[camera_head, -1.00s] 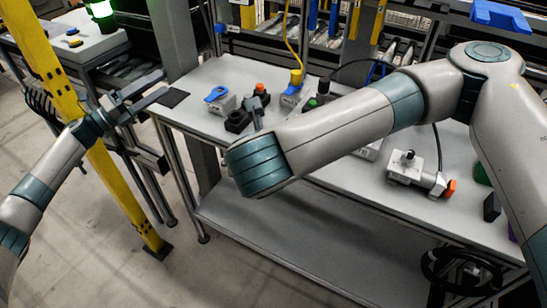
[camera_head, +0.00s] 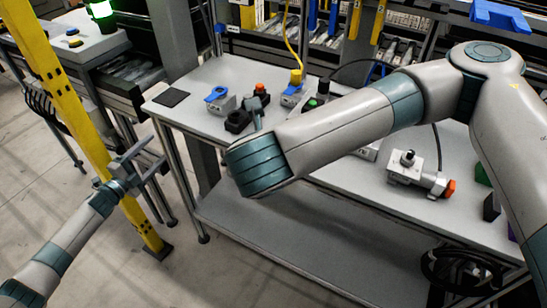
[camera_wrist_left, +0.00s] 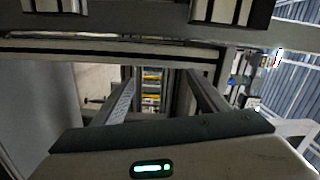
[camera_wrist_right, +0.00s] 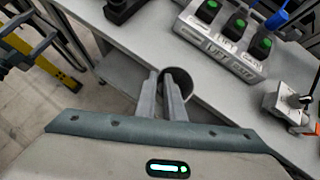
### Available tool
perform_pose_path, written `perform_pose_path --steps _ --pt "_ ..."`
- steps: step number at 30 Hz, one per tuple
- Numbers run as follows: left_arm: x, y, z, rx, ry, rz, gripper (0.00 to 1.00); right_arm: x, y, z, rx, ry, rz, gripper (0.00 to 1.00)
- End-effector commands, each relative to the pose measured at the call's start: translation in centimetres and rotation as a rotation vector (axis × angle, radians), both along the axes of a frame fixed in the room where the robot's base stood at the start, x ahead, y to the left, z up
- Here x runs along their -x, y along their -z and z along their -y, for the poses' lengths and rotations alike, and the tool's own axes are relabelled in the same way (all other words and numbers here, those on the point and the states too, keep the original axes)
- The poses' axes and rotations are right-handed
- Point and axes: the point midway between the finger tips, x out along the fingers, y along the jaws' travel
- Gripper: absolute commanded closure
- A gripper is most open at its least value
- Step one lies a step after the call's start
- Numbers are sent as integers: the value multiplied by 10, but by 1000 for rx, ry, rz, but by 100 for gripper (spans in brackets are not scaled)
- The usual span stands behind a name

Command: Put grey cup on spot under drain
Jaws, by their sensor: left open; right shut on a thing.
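The grey cup (camera_wrist_right: 181,80) is a dark, round, hollow cup in the right wrist view. One finger of my right gripper (camera_wrist_right: 160,75) is at its rim, and the gripper is shut on it. The cup is over or near the table's front edge. In the head view my right forearm hides the cup. A flat dark square (camera_head: 171,97) lies bare on the table's left corner; I cannot tell whether it is the spot. I cannot make out a drain for certain. My left gripper (camera_head: 157,152) is open and empty, in front of the table's left end.
The table (camera_head: 222,68) holds a blue-handled block (camera_head: 219,100), a dark fixture (camera_head: 238,121) and a joystick unit (camera_head: 408,166). The right wrist view shows a green-button box (camera_wrist_right: 222,42) just beyond the cup. A yellow post (camera_head: 85,120) stands left of the table.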

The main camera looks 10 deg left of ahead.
Motion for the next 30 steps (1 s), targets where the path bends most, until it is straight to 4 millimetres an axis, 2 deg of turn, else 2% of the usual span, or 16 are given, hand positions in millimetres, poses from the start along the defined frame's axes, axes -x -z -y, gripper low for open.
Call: perform_pose_path --steps 1,3,8,15,23,30 --pt "8 23 9 42 -16 -40 33 0 0 0 0 0 0 100" --pt "18 51 20 96 -43 -93 33 0 0 0 0 0 0 100" --pt "45 113 44 218 -109 -215 33 0 0 0 0 0 0 100" --pt "97 200 85 389 -209 -395 33 0 0 0 0 0 0 100" --pt "167 281 131 558 -329 -589 33 0 0 0 0 0 0 100" --pt "241 344 180 703 -446 -766 33 0 0 0 0 0 0 100"
